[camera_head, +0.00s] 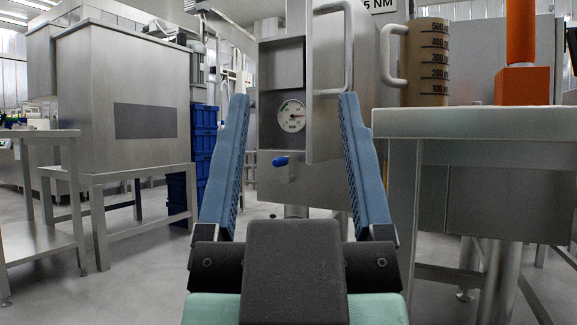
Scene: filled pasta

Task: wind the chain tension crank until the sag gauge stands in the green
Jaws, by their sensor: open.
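A round white gauge (291,116) sits in a recess of a grey metal cabinet straight ahead. A small green patch shows at the dial's upper left. A reddish needle appears to point right, away from the green, but the dial is too small to read exactly. Below it, a small crank with a blue knob (280,161) sticks out from the cabinet front; the knob stands at the upper left of its metal arm. My gripper (293,97) is open and empty. Its two blue fingers frame the gauge and crank in the picture, with the crank beyond them, apart.
A metal door with a tall handle (348,48) stands open right of the gauge. At right, a table (480,121) bears a measuring jug (427,62) and an orange block (515,86). At left are a large steel hopper (125,85), blue crates (204,145) and a low table (35,134).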

